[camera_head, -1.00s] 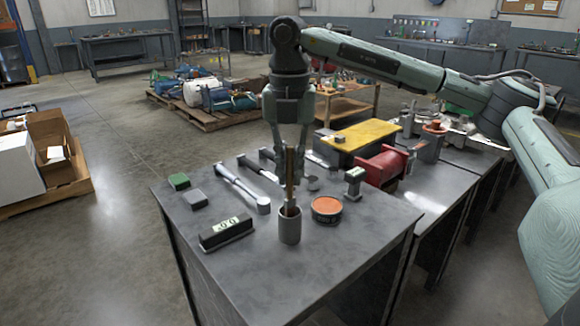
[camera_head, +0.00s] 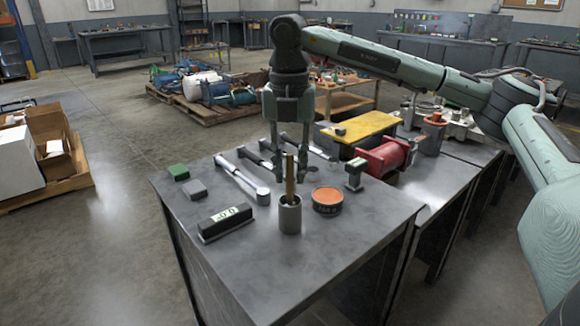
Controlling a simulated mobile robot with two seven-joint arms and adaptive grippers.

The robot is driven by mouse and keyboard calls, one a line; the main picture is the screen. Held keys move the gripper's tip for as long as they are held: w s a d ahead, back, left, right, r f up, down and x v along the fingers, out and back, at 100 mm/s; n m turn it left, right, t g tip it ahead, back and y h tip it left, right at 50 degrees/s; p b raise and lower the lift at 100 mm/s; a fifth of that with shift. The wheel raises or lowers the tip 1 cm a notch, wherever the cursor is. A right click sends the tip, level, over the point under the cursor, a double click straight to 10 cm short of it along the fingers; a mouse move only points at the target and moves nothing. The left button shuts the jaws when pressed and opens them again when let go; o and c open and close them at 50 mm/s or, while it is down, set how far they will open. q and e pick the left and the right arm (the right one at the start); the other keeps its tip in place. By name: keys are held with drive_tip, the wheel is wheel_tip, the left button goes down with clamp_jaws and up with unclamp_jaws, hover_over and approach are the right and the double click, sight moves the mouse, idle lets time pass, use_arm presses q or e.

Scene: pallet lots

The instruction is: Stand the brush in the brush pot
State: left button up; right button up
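The brush (camera_head: 289,181) stands nearly upright in the grey brush pot (camera_head: 290,217), near the front of the dark metal bench. Its brown handle rises above the rim; its lower end is hidden inside the pot. My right gripper (camera_head: 290,178) points down just above and behind the pot. Its fingers are spread apart on either side of the handle in the picture, with clear gaps, and hold nothing that I can see. My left gripper is not in view.
A round tin with an orange top (camera_head: 327,199) stands right of the pot. A dark block with a label (camera_head: 225,223) lies to its left. The bench front is clear.

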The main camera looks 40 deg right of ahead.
drive_tip(key=shift+o, duration=0.9)
wheel_tip(320, 180, up, 12)
idle(0.8)
